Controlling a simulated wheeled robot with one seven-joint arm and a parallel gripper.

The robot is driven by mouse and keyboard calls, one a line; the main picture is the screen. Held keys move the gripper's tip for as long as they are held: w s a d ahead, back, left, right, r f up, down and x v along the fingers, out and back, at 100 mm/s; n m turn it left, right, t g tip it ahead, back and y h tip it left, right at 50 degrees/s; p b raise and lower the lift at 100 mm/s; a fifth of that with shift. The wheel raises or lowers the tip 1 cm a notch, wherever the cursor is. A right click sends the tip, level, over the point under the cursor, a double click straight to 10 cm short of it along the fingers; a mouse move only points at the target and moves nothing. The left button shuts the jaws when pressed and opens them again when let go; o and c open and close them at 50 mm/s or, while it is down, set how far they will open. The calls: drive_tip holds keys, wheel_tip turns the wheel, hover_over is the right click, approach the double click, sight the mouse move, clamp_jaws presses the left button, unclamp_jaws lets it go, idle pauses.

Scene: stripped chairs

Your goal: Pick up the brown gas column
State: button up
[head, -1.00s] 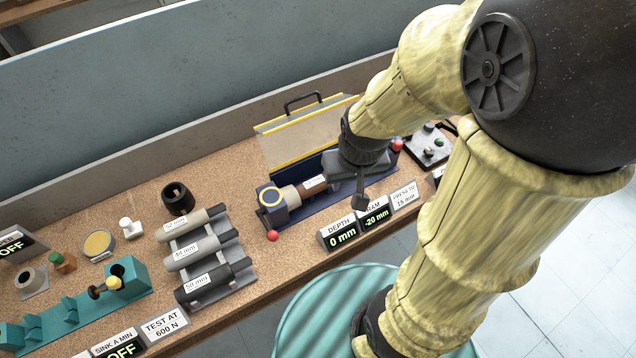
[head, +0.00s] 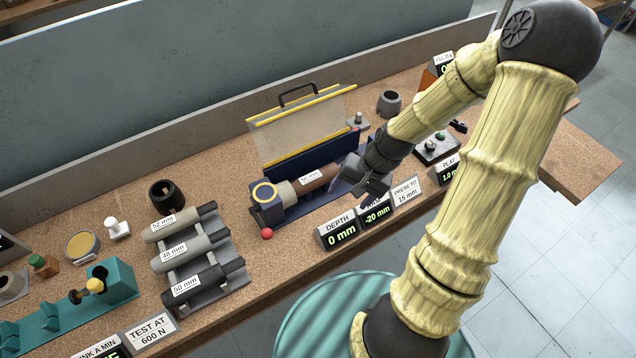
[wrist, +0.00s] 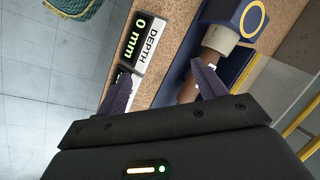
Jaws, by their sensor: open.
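The brown gas column (head: 322,178) lies in a dark blue press cradle (head: 310,206), with a beige end piece toward the yellow-ringed block (head: 265,195) and a white size label on it. In the wrist view the brown column (wrist: 187,93) is partly hidden by one finger. My gripper (head: 372,192) is at the right end of the column on its front side, apart from it as far as I can tell. In the wrist view the fingers (wrist: 163,90) are spread and empty, with the cradle's front edge and the depth display between them.
A raised yellow-edged guard (head: 300,130) stands behind the cradle. Depth (head: 341,231) and beam (head: 376,211) displays stand in front of it. A rack of labelled cylinders (head: 205,285) is at left. A grey ring (head: 389,103) stands behind at right.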

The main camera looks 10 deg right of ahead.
sight(322, 178)
drive_tip(key=w+d+f+m+t+y+b, duration=0.1)
drive_tip(key=w+d+m+t+y+b, duration=0.2)
drive_tip(key=w+d+m+t, duration=0.2)
drive_tip(key=shift+w+d+f+m+b, duration=0.35)
drive_tip(key=shift+w+d+m, duration=0.35)
drive_tip(key=shift+w, duration=0.15)
drive_tip(key=x, duration=0.6)
drive_tip(key=p+x, duration=0.1)
drive_tip(key=x, duration=0.5)
drive_tip(key=shift+w+a+r, duration=0.1)
drive_tip(key=shift+a+r, duration=0.1)
drive_tip(key=shift+a, duration=0.05)
drive_tip(key=shift+a+p+x, duration=0.25)
drive_tip(key=shift+p+x, duration=0.75)
drive_tip(key=shift+x, duration=1.6)
drive_tip(key=shift+r, duration=0.2)
